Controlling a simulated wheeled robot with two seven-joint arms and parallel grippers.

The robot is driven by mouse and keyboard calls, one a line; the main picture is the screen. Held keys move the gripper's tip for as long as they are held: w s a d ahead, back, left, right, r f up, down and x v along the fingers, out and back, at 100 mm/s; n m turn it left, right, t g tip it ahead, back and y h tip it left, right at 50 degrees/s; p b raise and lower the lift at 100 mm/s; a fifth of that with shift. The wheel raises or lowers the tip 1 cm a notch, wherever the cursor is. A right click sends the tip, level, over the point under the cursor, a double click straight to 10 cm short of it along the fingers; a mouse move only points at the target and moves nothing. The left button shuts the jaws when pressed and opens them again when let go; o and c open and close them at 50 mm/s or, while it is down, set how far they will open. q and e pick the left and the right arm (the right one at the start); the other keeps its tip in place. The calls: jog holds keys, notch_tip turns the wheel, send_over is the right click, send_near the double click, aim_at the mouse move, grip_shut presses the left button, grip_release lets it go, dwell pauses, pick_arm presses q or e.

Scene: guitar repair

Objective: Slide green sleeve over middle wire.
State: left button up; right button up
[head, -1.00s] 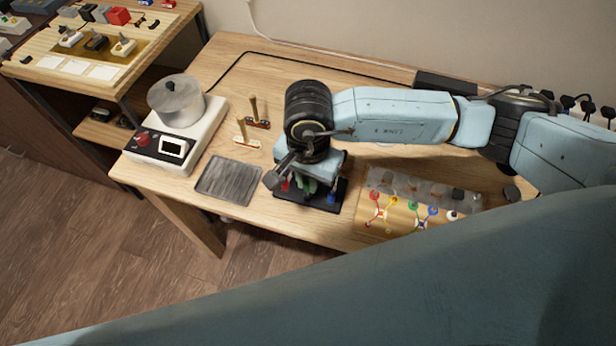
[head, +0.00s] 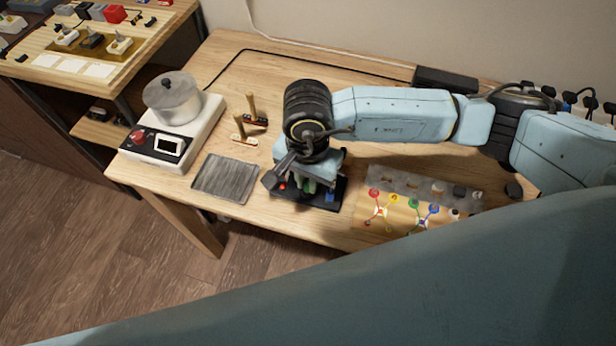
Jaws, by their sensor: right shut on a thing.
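My right gripper (head: 301,182) points down over a small black stand (head: 318,203) near the front edge of the bench. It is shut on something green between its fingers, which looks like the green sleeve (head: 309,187). A red piece (head: 283,186) shows at the left of the stand and a blue piece (head: 329,196) at the right. The middle wire is hidden behind my gripper and wrist. I cannot tell whether the sleeve is around the wire or above it. My left gripper is not in view.
A grey mat (head: 225,178) lies left of the stand. A white device (head: 188,138) with a metal pot (head: 172,97) stands further left. Two wooden-handled tools (head: 245,130) stand behind the mat. A board with coloured dots (head: 388,217) and a clear tray (head: 410,184) lie to the right.

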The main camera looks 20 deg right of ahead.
jog(key=shift+f, duration=0.35)
jog(key=shift+d+f+b, duration=0.1)
jog(key=shift+d+b, duration=0.05)
jog(key=shift+b, duration=0.2)
jog(key=shift+c, duration=0.3)
jog(key=o, duration=1.2)
jog(key=shift+d+f, duration=0.15)
jog(key=shift+s, duration=0.1)
jog(key=shift+a+r+p, duration=0.25)
jog(key=shift+r+p, duration=0.2)
jog(key=shift+r, duration=0.35)
jog(key=shift+a+r+p, duration=0.25)
jog(key=shift+r+p, duration=0.15)
jog(key=shift+r, duration=0.35)
jog(key=shift+d+r+p, duration=0.1)
jog(key=shift+r+p, duration=0.3)
jog(key=shift+r, duration=0.2)
jog(key=shift+r+p, duration=1.55)
jog(key=shift+r, duration=1.2)
